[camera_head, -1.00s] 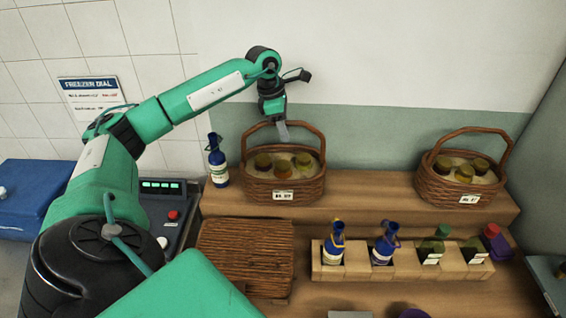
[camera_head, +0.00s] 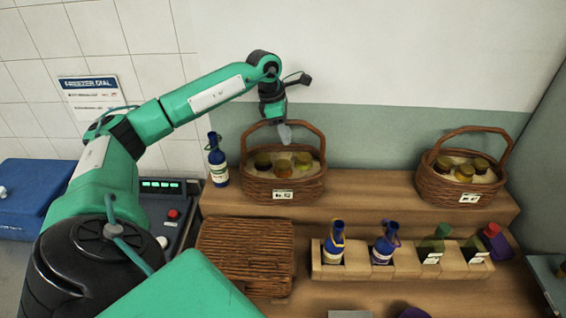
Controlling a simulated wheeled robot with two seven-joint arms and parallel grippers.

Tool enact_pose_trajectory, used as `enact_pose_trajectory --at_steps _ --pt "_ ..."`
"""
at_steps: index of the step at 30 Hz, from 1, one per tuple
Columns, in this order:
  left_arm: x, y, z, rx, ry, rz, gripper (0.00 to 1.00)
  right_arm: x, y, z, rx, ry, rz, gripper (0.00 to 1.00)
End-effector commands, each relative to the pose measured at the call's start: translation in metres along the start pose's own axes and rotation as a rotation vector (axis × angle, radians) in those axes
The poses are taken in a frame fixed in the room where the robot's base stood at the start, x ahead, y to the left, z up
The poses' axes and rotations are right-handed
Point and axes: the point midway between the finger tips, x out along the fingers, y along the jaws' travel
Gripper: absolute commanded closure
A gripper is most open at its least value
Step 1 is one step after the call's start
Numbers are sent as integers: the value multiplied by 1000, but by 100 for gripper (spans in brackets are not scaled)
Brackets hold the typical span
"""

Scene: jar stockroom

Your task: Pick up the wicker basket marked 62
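A wicker basket (camera_head: 250,190) with jars in it stands on the raised wooden shelf left of centre. Its small white tag (camera_head: 283,195) seems to read 62, though the print is blurred. Its arched handle stands upright. My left gripper (camera_head: 285,134) points down at the top of this handle, its fingertips overlapping the arch in the picture. The fingers show edge-on, so I cannot tell whether they are open or touch the handle. A second wicker basket (camera_head: 440,189) with jars and a blurred tag stands at the right end of the shelf. My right gripper is out of view.
A blue bottle (camera_head: 217,165) stands close left of the first basket. A wooden rack (camera_head: 405,262) with several bottles and a closed wicker hamper (camera_head: 245,255) are in front, lower down. Bare shelf (camera_head: 370,190) lies between the baskets.

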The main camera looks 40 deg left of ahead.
Motion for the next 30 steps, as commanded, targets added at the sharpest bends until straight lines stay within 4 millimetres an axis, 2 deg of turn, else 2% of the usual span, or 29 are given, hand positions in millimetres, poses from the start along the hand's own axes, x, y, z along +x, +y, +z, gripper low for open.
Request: enact_pose_trajectory --at_steps 3,9,30 --pt "0 0 0 0 0 0 62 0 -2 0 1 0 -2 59" --pt "0 0 0 0 0 0 100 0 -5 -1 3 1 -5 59" --pt "0 0 0 1 0 0 100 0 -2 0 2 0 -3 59"
